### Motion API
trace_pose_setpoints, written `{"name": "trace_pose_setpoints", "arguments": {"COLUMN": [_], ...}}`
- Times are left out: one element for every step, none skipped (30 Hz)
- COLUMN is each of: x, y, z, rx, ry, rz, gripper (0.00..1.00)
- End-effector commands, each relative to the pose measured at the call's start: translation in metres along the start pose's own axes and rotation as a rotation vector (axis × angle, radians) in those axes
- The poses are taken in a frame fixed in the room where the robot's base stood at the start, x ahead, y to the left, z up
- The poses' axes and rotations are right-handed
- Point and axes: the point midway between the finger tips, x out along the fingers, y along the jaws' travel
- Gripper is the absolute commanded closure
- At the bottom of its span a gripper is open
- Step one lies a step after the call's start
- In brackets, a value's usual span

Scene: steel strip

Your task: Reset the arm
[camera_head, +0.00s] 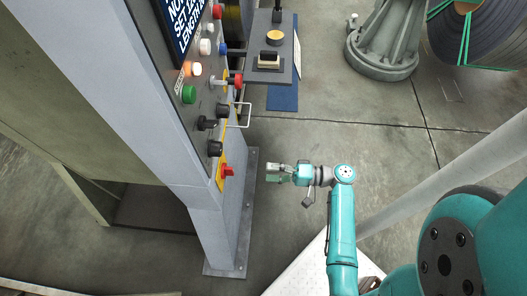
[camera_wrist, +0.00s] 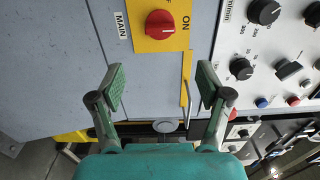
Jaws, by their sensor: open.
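My gripper (camera_head: 274,173) is at the end of my teal arm, to the right of the control panel's lower part in the head view. In the wrist view my gripper (camera_wrist: 160,88) is open, with two green-padded fingers apart and nothing between them. Past the fingertips is a red rotary switch (camera_wrist: 160,24) on a yellow plate, with "MAIN" and "ON" lettered beside it. The red switch (camera_head: 227,171) also shows in the head view, left of my gripper and apart from it.
The control panel (camera_head: 208,105) carries several buttons and black knobs. A wire handle (camera_head: 245,115) and a grey shelf with controls (camera_head: 270,62) stick out above my gripper. A coil of strip (camera_head: 480,30) stands at the upper right. Open concrete floor (camera_head: 330,135) lies between.

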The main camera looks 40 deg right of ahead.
Motion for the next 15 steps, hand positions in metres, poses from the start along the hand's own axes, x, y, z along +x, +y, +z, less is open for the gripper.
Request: {"name": "trace_pose_setpoints", "arguments": {"x": [0.0,0.0,0.0,0.0,0.0,0.0,0.0,0.001,0.003,0.004,0.007,0.012,0.016,0.02,0.026], "y": [0.0,0.0,0.0,0.0,0.0,0.0,0.0,0.001,0.003,0.005,0.009,0.015,0.021,0.028,0.038], "z": [0.0,0.0,0.0,0.0,0.0,0.0,0.0,0.001,0.003,0.005,0.009,0.015,0.021,0.028,0.038], "rx": [0.0,0.0,0.0,0.0,0.0,0.0,0.0,0.001,0.004,0.008,0.013,0.02,0.027,0.031,0.037], "ry": [0.0,0.0,0.0,0.0,0.0,0.0,0.0,0.001,0.004,0.008,0.013,0.023,0.033,0.045,0.062], "rz": [0.0,0.0,0.0,0.0,0.0,0.0,0.001,0.003,0.01,0.02,0.034,0.06,0.085,0.116,0.162], "gripper": [0.23,0.23,0.23,0.23,0.23,0.23,0.23,0.23,0.23,0.23,0.23,0.23,0.23,0.23,0.23]}}
